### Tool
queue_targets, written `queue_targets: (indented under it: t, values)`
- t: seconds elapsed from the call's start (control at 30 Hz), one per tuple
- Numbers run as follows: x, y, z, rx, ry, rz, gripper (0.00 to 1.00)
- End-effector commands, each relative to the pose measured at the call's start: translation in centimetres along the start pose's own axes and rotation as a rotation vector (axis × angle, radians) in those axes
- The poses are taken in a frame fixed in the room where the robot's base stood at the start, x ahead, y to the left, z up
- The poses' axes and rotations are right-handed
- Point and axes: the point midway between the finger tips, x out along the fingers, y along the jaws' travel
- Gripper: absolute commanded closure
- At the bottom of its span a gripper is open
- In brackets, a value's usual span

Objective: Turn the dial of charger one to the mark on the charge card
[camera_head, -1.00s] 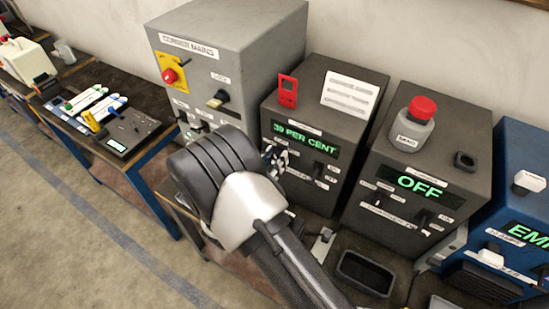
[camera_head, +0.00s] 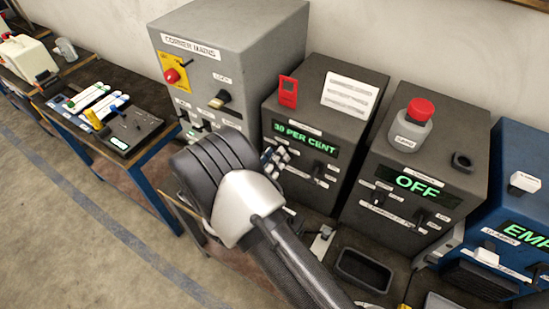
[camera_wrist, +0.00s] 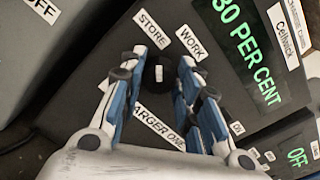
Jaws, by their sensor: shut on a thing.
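Charger one (camera_head: 312,95) is the dark grey box in the middle of the head view, with a green display (camera_head: 304,137) that seems to read 30 PER CENT. My gripper (camera_head: 274,160) is at the left of its front face. In the wrist view my gripper (camera_wrist: 160,85) has its blue fingers on either side of the black dial (camera_wrist: 158,82), shut on it. A small pale mark shows on the dial, between the fingertips. The labels STORE and WORK lie above it, CHARGER ONE below. A white card with unreadable lines (camera_head: 350,95) lies on top of charger one.
A red tag (camera_head: 288,92) stands on charger one. The grey mains box (camera_head: 225,50) is close on the left. A second dark charger showing OFF (camera_head: 420,175), topped by a red-capped bottle (camera_head: 411,125), is on the right, then a blue unit (camera_head: 520,205). An empty tray (camera_head: 363,271) lies in front.

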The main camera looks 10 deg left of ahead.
Motion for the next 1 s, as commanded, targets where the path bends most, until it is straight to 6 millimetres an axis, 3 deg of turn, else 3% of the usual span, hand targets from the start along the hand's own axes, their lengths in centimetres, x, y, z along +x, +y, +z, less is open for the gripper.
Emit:
queue_targets:
  t: [0.27, 0.3, 0.57, 1.0]
  values:
    - [-0.01, 0.00, -0.04, -0.002, 0.000, 0.000, 0.94]
    - [-0.01, 0.00, -0.04, -0.002, 0.000, 0.000, 0.68]
    - [0.00, 0.00, -0.02, -0.001, 0.000, 0.000, 0.50]
    - [-0.82, 0.05, 0.02, -0.001, -0.001, 0.001, 0.49]
